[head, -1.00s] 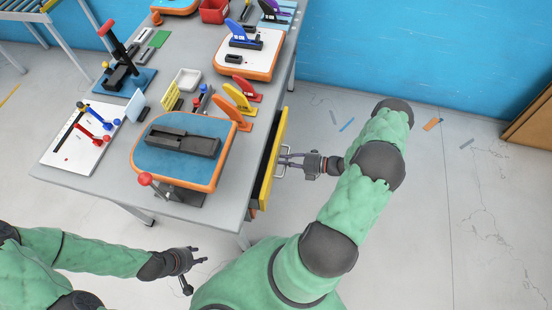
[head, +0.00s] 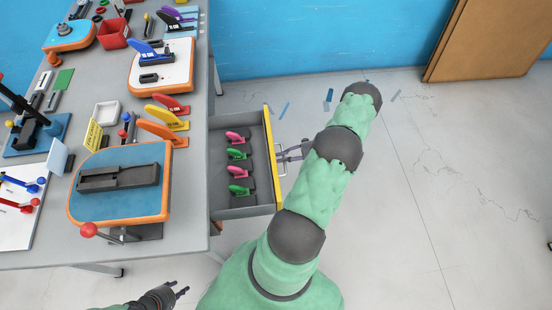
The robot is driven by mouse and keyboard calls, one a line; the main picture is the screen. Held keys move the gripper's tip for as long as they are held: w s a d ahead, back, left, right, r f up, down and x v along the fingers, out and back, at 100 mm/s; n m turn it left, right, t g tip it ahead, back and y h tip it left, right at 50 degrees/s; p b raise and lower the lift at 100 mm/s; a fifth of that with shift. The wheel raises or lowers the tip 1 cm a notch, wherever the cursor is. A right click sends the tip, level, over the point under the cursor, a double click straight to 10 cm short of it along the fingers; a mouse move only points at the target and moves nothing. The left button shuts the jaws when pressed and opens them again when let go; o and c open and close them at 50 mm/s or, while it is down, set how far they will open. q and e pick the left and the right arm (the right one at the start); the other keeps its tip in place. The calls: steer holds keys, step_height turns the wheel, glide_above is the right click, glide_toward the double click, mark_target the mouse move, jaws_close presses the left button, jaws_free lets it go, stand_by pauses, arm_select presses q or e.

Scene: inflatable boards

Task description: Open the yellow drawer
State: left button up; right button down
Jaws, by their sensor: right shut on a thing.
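The yellow drawer (head: 269,135) stands pulled out from the right side of the grey table. Its grey inside shows, with several pink and green fin-shaped pieces (head: 238,154) in a row. My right gripper (head: 284,156) is shut on the drawer's metal handle (head: 281,166) at the outer side of the yellow front; my forearm partly hides the gripper. My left gripper (head: 180,291) is low at the bottom edge, off the table's front, with its fingers apart and nothing between them.
The grey table (head: 197,190) holds a blue board with orange rim (head: 118,205), a white board with orange rim (head: 178,77), coloured fins (head: 167,120) and a red bin (head: 114,35). Clear floor (head: 440,200) lies right of the drawer. A brown panel (head: 495,40) leans at the back wall.

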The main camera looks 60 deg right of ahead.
steer(key=shift+s, duration=0.1)
steer(key=c, duration=1.2)
jaws_free()
steer(key=shift+o, duration=0.2)
steer(key=shift+d, duration=0.1)
steer(key=v, duration=1.2)
